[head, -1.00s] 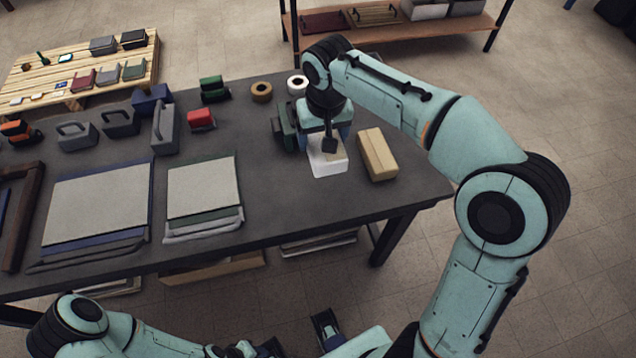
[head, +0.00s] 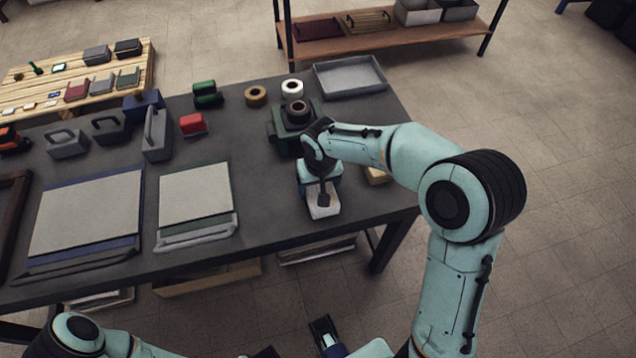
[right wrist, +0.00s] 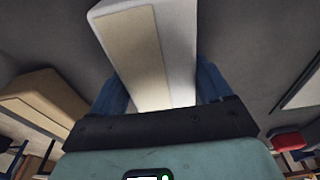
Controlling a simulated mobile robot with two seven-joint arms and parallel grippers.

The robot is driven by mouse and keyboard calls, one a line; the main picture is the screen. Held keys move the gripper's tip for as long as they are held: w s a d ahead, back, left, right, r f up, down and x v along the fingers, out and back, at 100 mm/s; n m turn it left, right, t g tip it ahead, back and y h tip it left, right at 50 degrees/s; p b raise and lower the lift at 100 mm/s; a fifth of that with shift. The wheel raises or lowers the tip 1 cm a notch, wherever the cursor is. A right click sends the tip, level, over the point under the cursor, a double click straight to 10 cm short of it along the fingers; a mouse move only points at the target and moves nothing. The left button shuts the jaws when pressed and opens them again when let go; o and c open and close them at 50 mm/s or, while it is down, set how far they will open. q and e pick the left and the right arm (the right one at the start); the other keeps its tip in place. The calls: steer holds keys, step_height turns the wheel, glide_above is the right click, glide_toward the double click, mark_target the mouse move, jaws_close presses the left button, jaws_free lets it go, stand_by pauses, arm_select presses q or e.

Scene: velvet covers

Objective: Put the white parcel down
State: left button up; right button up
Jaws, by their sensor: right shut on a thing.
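The white parcel (head: 324,208) is in my right gripper (head: 320,190), near the front right part of the dark table (head: 270,215). In the right wrist view the parcel (right wrist: 180,40) is a long white block with a beige face, between two blue fingers shut on its sides. I cannot tell whether its underside touches the table.
A tan block (head: 377,176) lies just right of the parcel, partly hidden by my right arm; it also shows in the right wrist view (right wrist: 40,100). A green device (head: 285,135) and a grey tray (head: 350,78) stand behind. Flat panels (head: 195,195) lie left. Between is bare table.

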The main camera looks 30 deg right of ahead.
steer(key=shift+f, duration=0.15)
steer(key=o, duration=1.2)
steer(key=shift+r, duration=0.35)
steer(key=r, duration=0.3)
steer(key=s+r+p, duration=0.1)
steer(key=r, duration=0.7)
steer(key=shift+s+a+r+p, duration=0.25)
steer(key=shift+s+p, duration=0.1)
steer(key=shift+s, duration=0.05)
